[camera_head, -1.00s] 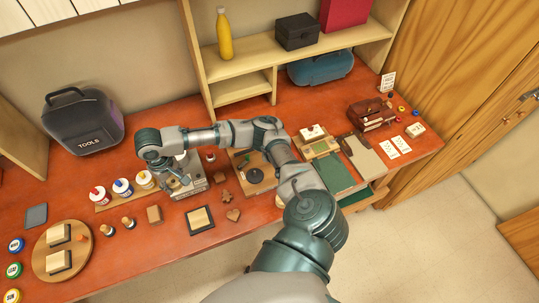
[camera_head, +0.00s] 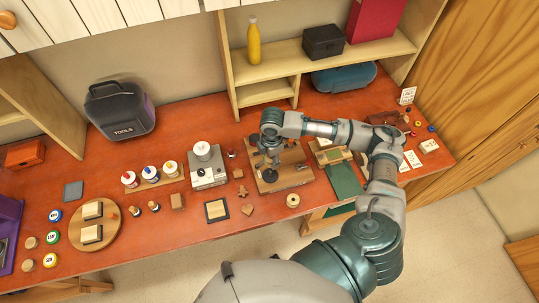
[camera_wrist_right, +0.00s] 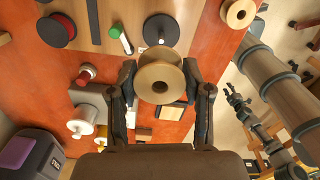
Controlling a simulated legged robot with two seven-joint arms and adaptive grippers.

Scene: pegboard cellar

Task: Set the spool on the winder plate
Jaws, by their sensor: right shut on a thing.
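My right gripper (camera_wrist_right: 160,88) is shut on a pale wooden spool (camera_wrist_right: 160,70), one dark finger on each side in the right wrist view. In the head view this gripper (camera_head: 268,160) is over the wooden board (camera_head: 297,179) and hides most of the spool. A dark round plate with a short pin (camera_wrist_right: 160,28) shows on the board just beyond the held spool. The spool looks above the board and apart from it. A small jointed part, seemingly my left gripper (camera_wrist_right: 232,92), shows at the right of the wrist view; its fingers are too small to read.
Another wooden spool (camera_head: 292,200) stands near the table's front edge. A grey machine (camera_head: 207,178) with a white spool stands left of the board. A dark disc with red (camera_wrist_right: 56,30) and a green-tipped stick (camera_wrist_right: 120,40) lie at the board. A shelf (camera_head: 270,95) is behind.

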